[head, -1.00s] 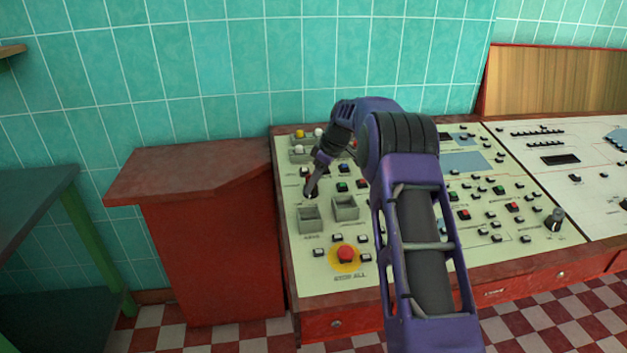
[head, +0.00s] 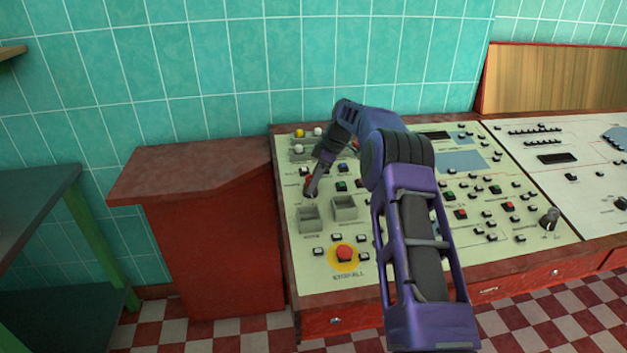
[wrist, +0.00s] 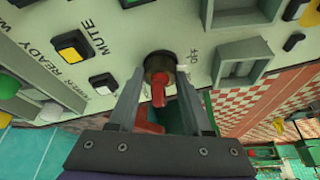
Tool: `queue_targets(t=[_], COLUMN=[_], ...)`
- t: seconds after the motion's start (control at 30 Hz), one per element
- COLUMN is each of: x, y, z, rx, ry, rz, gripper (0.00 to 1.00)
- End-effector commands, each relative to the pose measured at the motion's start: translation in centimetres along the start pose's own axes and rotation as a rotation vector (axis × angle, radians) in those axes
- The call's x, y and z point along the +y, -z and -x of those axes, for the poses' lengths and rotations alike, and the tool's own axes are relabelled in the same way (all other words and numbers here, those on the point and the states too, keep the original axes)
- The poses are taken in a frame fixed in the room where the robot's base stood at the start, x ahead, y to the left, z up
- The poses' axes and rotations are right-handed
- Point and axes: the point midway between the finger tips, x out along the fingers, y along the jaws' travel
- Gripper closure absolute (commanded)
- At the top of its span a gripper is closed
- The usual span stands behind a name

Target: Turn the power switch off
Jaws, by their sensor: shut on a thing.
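The power switch is a red lever on a dark round base on the control panel. In the wrist view the switch (wrist: 158,88) sits between my two fingers, with the word OFF printed to its right. My gripper (wrist: 161,78) is shut on the switch, one finger on each side. In the head view my gripper (head: 311,192) reaches down to the upper left part of the panel (head: 318,270), and a bit of red shows beside the fingers. The exact angle of the lever is hard to tell.
A red stop button (head: 345,253) on a yellow disc is near the panel's front edge. Two grey square frames (head: 309,219) stand just in front of the switch. Several small buttons surround it. A red cabinet (head: 215,240) stands to the left, and a tiled wall is behind.

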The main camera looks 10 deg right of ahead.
Motion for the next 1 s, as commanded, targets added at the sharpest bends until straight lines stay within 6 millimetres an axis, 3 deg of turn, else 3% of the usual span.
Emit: queue_targets(t=[0.4,0.43,0.57,0.87,1.0], x=[0.0,0.0,0.0,0.0,0.1], y=[0.0,0.0,0.0,0.0,0.0], z=[0.1,0.0,0.0,0.1,1.0], rx=[-0.001,-0.001,0.0,0.0,0.0], ry=[0.0,0.0,0.0,0.001,-0.001], rz=[0.005,0.005,0.005,0.004,0.004], gripper=[1.0,0.47,0.24,0.21,0.21])
